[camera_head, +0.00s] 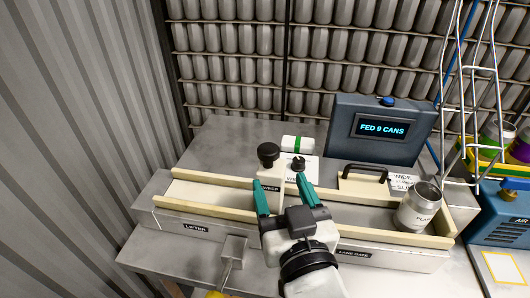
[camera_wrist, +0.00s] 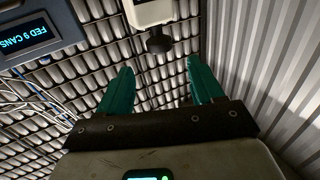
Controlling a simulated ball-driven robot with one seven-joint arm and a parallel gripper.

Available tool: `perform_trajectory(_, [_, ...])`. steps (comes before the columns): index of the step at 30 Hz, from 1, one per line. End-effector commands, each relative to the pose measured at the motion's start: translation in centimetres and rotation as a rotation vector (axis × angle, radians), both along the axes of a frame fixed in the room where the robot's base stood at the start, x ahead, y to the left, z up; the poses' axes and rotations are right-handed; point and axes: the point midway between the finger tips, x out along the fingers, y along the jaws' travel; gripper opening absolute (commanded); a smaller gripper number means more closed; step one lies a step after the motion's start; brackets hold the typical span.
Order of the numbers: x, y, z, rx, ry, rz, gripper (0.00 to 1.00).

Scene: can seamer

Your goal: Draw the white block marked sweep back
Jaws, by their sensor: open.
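The white block marked SWEEP (camera_head: 271,187) stands in the cream-railed channel, topped by a black knob (camera_head: 268,151). My gripper (camera_head: 284,191) is open and empty, its teal fingers in front of the block and partly over it in the head view. In the wrist view, the open fingers (camera_wrist: 160,72) point towards a white block (camera_wrist: 152,12) with a black knob (camera_wrist: 159,41), seen upside down and beyond the fingertips. No contact with the fingers shows there. My wrist hides part of the channel and its front.
A silver can (camera_head: 418,210) stands at the channel's right end. The screen (camera_head: 381,128) reads FED 9 CANS. A wire rack (camera_head: 470,90) rises at right. The channel's left stretch (camera_head: 205,196), marked LIFTER, is clear.

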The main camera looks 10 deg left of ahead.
Motion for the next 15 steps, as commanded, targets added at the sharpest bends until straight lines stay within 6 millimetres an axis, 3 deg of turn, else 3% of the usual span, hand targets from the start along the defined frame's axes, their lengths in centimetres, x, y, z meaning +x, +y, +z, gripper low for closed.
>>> perform_trajectory(15, [7.9, 2.9, 0.3, -0.001, -0.001, -0.002, 0.66])
